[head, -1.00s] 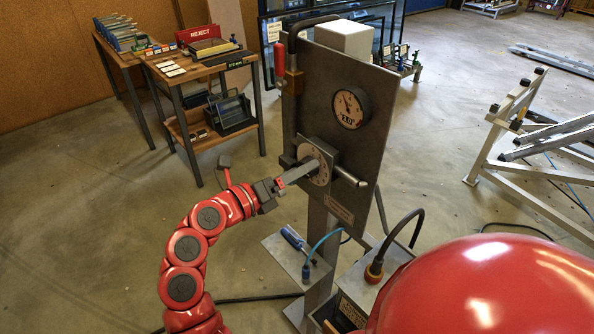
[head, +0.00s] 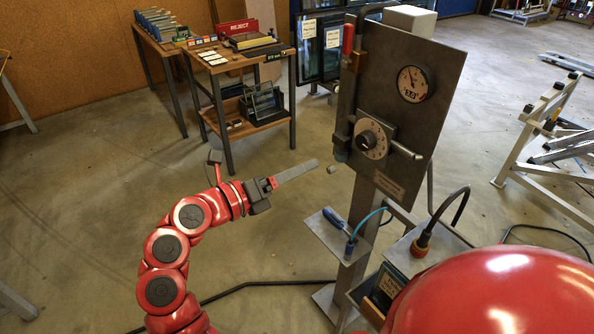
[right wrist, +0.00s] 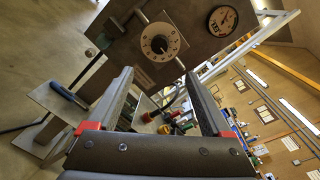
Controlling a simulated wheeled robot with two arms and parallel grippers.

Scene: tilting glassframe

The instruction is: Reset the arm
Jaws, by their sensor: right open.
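My right gripper (head: 306,167) is in the middle of the head view, to the left of the grey panel (head: 432,65) and apart from it. In the right wrist view its two fingers (right wrist: 158,77) are spread, with nothing held between them. The round dial with a dark knob (head: 372,138) is on the panel's lower part; it also shows beyond the fingers in the right wrist view (right wrist: 159,43). A gauge (head: 413,84) is above it, and a red-handled lever (head: 348,38) is at the panel's upper left. My left gripper is not in view.
A small shelf with a blue screwdriver (head: 333,217) is below the panel, near my right gripper. A box with a cable plug (head: 419,246) stands right of it. A bench with a REJECT bin (head: 238,29) is at the back left.

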